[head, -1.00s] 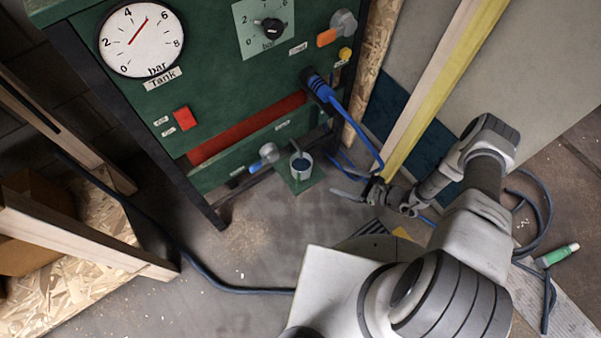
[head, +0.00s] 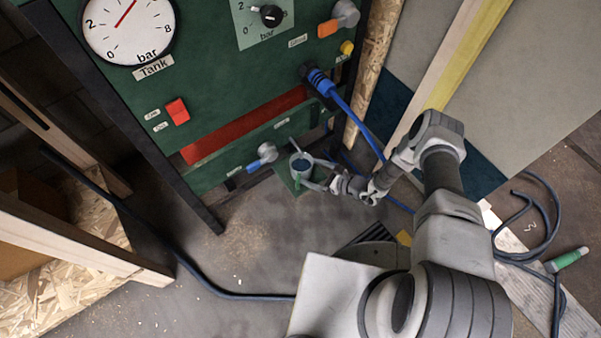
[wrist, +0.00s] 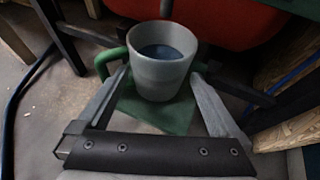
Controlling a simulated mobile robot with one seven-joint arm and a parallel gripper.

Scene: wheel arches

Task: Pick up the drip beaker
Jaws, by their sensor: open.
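The drip beaker (head: 301,162) is a grey cup with dark liquid in it and a green handle. It stands upright on a green mat (head: 283,179) below the green panel's blue-handled valve (head: 263,155). In the wrist view the beaker (wrist: 161,72) is at the upper middle, with its green handle (wrist: 108,63) on the left. My gripper (head: 308,172) is open at the beaker. In the wrist view its fingertips (wrist: 159,72) lie on either side of the beaker's body. I cannot tell whether they touch it.
The green panel (head: 215,75) with gauge and valves rises behind the beaker. A blue hose (head: 352,124) hangs from it to the right. A red tank (wrist: 235,22) shows behind the beaker. A dark cable (head: 215,290) crosses the floor at left.

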